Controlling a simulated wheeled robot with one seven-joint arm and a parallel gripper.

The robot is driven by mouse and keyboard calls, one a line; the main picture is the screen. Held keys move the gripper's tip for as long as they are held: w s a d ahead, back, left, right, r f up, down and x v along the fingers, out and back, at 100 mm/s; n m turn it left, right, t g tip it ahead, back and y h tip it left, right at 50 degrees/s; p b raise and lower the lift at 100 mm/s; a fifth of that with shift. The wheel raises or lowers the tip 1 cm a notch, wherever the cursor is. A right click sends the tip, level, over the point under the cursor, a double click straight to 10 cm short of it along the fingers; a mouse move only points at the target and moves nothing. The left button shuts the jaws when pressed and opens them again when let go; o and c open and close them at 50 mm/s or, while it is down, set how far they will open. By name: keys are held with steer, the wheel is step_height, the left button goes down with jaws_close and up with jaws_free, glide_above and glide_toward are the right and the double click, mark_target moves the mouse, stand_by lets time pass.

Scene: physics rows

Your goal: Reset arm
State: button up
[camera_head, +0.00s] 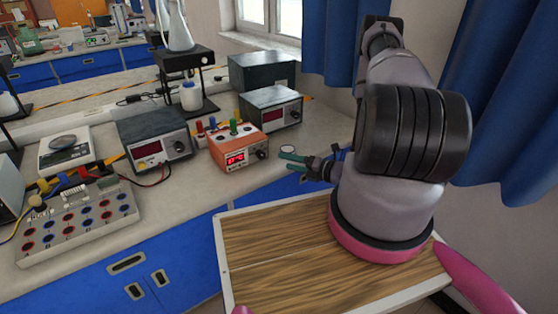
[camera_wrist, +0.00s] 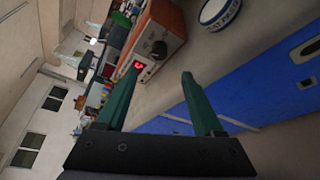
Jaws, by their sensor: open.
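My gripper (camera_head: 292,162) is at the front edge of the lab bench, just right of an orange instrument (camera_head: 238,150) with a red display. In the wrist view my gripper (camera_wrist: 155,88) shows two green fingers spread apart with nothing between them. The orange instrument (camera_wrist: 158,38) is beyond the fingers in that view. My arm is extended forward on the right side of the head view. A small round white item (camera_head: 288,149) lies on the bench close to the fingers; in the wrist view it shows as a round blue-and-white thing (camera_wrist: 219,12).
The grey bench (camera_head: 200,190) holds several instruments, including a dark power supply (camera_head: 155,140), a grey meter (camera_head: 271,108) and a socket board (camera_head: 80,222). Blue cabinets (camera_head: 90,285) are below. A wood-topped surface (camera_head: 285,250) is in front. Blue curtains (camera_head: 335,40) hang behind my arm.

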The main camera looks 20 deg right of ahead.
steer(key=shift+s+d+r, duration=0.1)
steer(key=shift+s+d, duration=0.15)
steer(key=shift+s, duration=0.15)
steer(key=s+a+r+n+g+y, duration=0.1)
steer(key=a+r+n+g, duration=0.25)
steer(key=r+n, duration=0.45)
steer(key=s+a+r+n+g+y, duration=0.1)
steer(key=a+r+n+g+y, duration=0.1)
steer(key=r+n+g, duration=0.55)
steer(key=s+a+r+n+g+y, duration=0.1)
steer(key=s+a+r+n, duration=0.15)
steer(key=r+n, duration=0.55)
steer(key=s+d+r+n+t+h, duration=0.2)
steer(key=s+r+n+h, duration=0.1)
steer(key=r, duration=0.4)
steer(key=s+d+r+n+t+h, duration=0.2)
steer(key=r+n+h, duration=0.3)
steer(key=r, duration=0.3)
steer(key=s+d+r+n+t+h, duration=0.2)
steer(key=s+r+n+h, duration=0.1)
steer(key=r, duration=0.5)
steer(key=shift+s+n+t+h, duration=0.4)
steer(key=shift+s+n, duration=0.2)
steer(key=shift+n, duration=0.55)
steer(key=shift+o, duration=0.3)
steer(key=shift+d, duration=0.1)
